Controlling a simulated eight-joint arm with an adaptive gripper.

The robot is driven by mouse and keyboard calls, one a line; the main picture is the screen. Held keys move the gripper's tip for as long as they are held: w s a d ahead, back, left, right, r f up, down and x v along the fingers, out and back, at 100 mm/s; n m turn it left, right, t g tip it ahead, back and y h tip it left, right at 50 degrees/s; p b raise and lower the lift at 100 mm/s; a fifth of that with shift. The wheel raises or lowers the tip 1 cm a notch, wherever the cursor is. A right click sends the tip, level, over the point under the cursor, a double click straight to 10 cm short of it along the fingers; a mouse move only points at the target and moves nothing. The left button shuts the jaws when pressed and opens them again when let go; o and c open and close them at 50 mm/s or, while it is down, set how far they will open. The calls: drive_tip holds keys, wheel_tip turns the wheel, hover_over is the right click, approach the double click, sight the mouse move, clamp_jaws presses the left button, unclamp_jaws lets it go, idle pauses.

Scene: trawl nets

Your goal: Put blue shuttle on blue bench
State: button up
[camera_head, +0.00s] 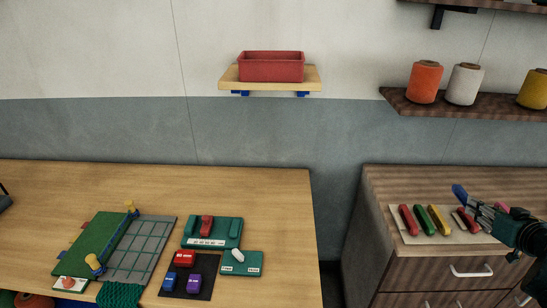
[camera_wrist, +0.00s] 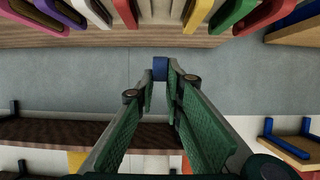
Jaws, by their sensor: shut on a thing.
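My gripper (camera_head: 483,211) is at the right, above the dark wooden cabinet. It is shut on the blue shuttle (camera_head: 460,194), which sticks out tilted beyond the fingertips. In the wrist view the blue shuttle (camera_wrist: 160,68) shows end-on between the two green-padded fingers (camera_wrist: 165,85). I cannot tell for certain which thing is the blue bench. A small blue block (camera_head: 170,279) with a label lies on a black mat (camera_head: 205,292) on the light wooden table at the left, beside a red and a purple block.
Several coloured shuttles (camera_head: 434,218) lie on a pale sheet on the cabinet (camera_head: 388,180), below my gripper. The table (camera_head: 265,195) holds a teal rack (camera_head: 233,230), a smaller teal stand (camera_head: 242,268) and a grey gridded board (camera_head: 140,250). A gap separates table and cabinet. Shelves hang behind.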

drive_tip(key=w+a+f+n+g+y, duration=0.1)
drive_tip(key=w+a+n+y, duration=0.15)
drive_tip(key=w+a, duration=0.5)
drive_tip(key=w+a+n+g+y, duration=0.1)
drive_tip(key=w+a+n+y, duration=0.3)
drive_tip(key=a, duration=0.7)
drive_tip(key=w+a+f+g+y, duration=0.1)
drive_tip(key=w+a, duration=0.7)
drive_tip(key=a, duration=0.2)
drive_tip(key=w+a+f+n+g+y, duration=0.1)
drive_tip(key=w+a+n+g+y, duration=0.1)
drive_tip(key=a, duration=1.5)
drive_tip(key=w+a+f+n+g+y, duration=0.1)
drive_tip(key=a+n, duration=0.4)
drive_tip(key=a, duration=1.1)
drive_tip(key=shift+w+a+f+g+y+b, duration=0.35)
drive_tip(key=shift+w+g+y, duration=0.3)
drive_tip(key=shift+g+y, duration=0.45)
drive_tip(key=shift+f+b, duration=0.75)
drive_tip(key=shift+f, duration=2.3)
drive_tip(key=shift+f+b, duration=0.5)
drive_tip(key=shift+f, duration=1.35)
